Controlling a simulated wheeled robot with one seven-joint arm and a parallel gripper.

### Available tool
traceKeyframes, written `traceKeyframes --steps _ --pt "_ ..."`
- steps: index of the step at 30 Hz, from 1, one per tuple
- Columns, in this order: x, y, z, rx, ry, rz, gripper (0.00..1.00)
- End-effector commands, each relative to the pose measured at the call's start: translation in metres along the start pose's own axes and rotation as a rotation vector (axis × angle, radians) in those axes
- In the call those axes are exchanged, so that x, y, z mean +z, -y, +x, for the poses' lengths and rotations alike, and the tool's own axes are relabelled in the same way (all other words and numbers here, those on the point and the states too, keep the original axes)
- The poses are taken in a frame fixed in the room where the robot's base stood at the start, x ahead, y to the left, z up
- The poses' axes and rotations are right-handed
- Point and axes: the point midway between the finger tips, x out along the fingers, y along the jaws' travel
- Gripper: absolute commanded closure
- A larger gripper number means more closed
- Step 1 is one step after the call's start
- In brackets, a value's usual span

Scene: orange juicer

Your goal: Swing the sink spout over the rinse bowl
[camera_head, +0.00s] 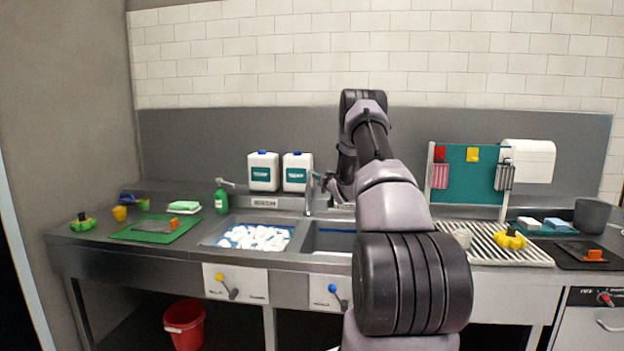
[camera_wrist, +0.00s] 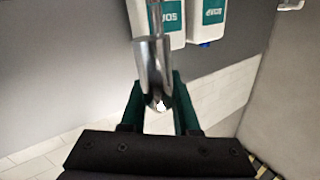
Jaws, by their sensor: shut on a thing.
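The sink spout (camera_head: 309,193) is a slim metal tap that rises behind the divide between two sunk basins. The left basin (camera_head: 207,239) holds white lumps. The right basin (camera_head: 330,238) shows some blue inside and is partly hidden by my arm. I cannot read which one is the rinse bowl. My gripper (camera_head: 326,183) is at the upper part of the spout. In the wrist view, the green fingers of my gripper (camera_wrist: 158,98) are closed around the metal spout (camera_wrist: 151,62). My arm hides part of the gripper in the head view.
Two white jugs (camera_head: 263,171) (camera_head: 298,172) stand close behind the spout. A green bottle (camera_head: 221,199) stands left of them. A ribbed draining rack (camera_head: 485,243) lies to the right, below a green hanging board (camera_head: 465,178). A red bucket (camera_head: 184,325) is on the floor.

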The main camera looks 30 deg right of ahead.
Motion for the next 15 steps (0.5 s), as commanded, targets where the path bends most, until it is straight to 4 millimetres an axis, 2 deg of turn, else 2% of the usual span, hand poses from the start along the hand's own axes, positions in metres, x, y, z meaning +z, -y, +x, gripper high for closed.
traceKeyframes --steps 1,6,15 --pt "-0.001 -0.010 -0.001 -0.024 0.005 0.001 1.00" --pt "-0.003 -0.021 0.001 -0.113 0.023 0.000 1.00" --pt "-0.005 -0.029 0.003 -0.191 0.038 0.000 1.00"
